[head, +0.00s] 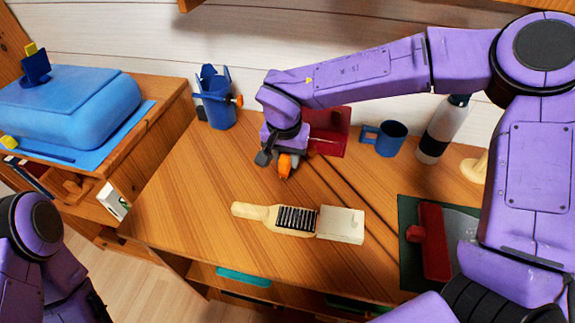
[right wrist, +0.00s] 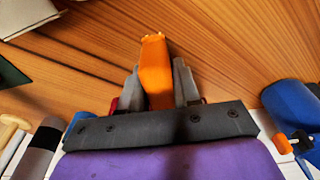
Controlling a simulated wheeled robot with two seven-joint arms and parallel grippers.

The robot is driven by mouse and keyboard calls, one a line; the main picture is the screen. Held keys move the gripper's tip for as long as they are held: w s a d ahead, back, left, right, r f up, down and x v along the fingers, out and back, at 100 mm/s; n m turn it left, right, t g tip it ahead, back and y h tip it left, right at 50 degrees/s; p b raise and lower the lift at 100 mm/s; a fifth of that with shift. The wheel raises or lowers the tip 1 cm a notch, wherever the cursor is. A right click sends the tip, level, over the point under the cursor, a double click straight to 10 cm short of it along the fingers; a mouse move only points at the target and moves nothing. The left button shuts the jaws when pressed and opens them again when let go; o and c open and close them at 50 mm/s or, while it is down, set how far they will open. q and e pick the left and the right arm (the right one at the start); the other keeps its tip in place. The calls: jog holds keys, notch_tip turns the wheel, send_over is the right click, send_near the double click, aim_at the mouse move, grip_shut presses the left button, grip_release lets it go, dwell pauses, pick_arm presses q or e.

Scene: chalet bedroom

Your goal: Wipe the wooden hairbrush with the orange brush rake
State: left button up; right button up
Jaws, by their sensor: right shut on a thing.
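The wooden hairbrush (head: 257,213) lies on the desk in the head view, with its pale handle to the left and dark bristles facing up. Its right end meets a pale block. My right gripper (head: 280,160) is shut on the orange brush rake (head: 285,167), behind and above the hairbrush and apart from it. In the right wrist view the orange rake (right wrist: 155,72) sticks out between the two grey fingers (right wrist: 157,88). The hairbrush does not show there. My left arm is at the lower left of the head view; its gripper is out of sight.
The pale block (head: 341,225) is right of the hairbrush. A red tool (head: 432,242) lies on a dark mat (head: 408,270). A blue holder (head: 216,105), red object (head: 335,133), blue mug (head: 390,139) and bottle (head: 440,132) stand behind. The desk's left part is clear.

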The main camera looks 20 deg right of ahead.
pick_arm(q)
notch_tip(320, 180, up, 11)
jog(key=p, duration=0.9)
pick_arm(e)
jog(key=s+a+r+m+g, duration=0.25)
jog(key=s+m, duration=0.25)
jog(key=m, duration=0.8)
jog(key=s+a+r+m+g, duration=0.1)
jog(key=s+a+r+m, duration=0.3)
jog(key=m, duration=0.9)
jog(key=shift+y, duration=0.3)
jog(key=f+b, duration=0.1)
jog(key=f, duration=0.1)
jog(key=d+f+b, duration=0.1)
jog(key=f+b, duration=0.1)
jog(key=s+f+b, duration=0.1)
jog(key=f+b, duration=0.1)
jog(key=f, duration=0.1)
jog(key=shift+d+f, duration=0.1)
jog(key=shift+d, duration=0.2)
pick_arm(q)
notch_tip(320, 180, down, 6)
jog(key=shift+r, duration=0.1)
pick_arm(e)
jog(key=shift+t, duration=0.25)
pick_arm(q)
jog(key=shift+f+b, duration=0.65)
jog(key=shift+b, duration=0.1)
pick_arm(e)
jog(key=shift+f, duration=0.9)
